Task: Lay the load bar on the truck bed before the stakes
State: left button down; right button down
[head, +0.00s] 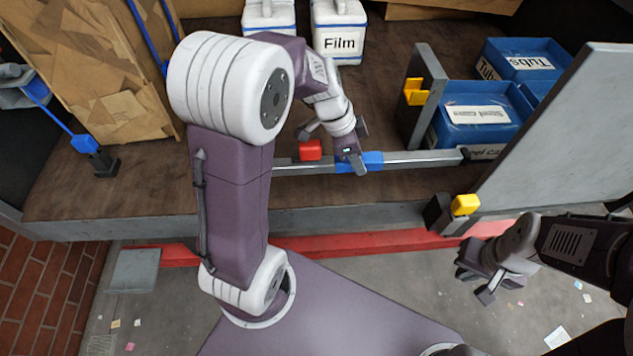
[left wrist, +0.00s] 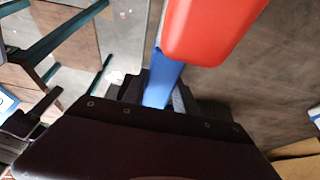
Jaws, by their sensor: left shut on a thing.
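The load bar (head: 418,159) is a long grey bar with a blue sleeve (head: 373,160) and a black right end. It lies across the view over the front part of the brown truck bed (head: 150,190); I cannot tell whether it touches the bed. My left gripper (head: 350,159) is shut on the blue sleeve, which also shows between its jaws in the left wrist view (left wrist: 163,82). A red block (head: 311,150) is beside the grip. A grey upright stake (head: 428,88) with a yellow catch stands right of centre. My right gripper (head: 478,280) is open and empty, below the bed's front edge.
Blue bins (head: 446,124) stand behind the stake, and a grey panel (head: 570,130) closes the right side. Another yellow catch (head: 466,204) sits at the front edge.

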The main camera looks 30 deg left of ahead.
pick_arm(q)
jog(key=shift+w+a, duration=0.25)
jog(key=shift+w, duration=0.05)
jog(key=a+f, duration=0.2)
jog(key=a, duration=0.1)
jog(key=a+f+p, duration=0.1)
jog(key=a+f, duration=0.1)
jog(key=a, duration=0.2)
jog(key=a+f, duration=0.3)
jog(key=a, duration=0.1)
jog(key=shift+s+a+p, duration=0.1)
jog(key=shift+a+p, duration=0.15)
jog(key=shift+p, duration=0.15)
jog(key=shift+f, duration=0.15)
notch_tip(320, 180, down, 3)
jog(key=shift+s+f, duration=0.1)
jog(key=shift+f, duration=0.3)
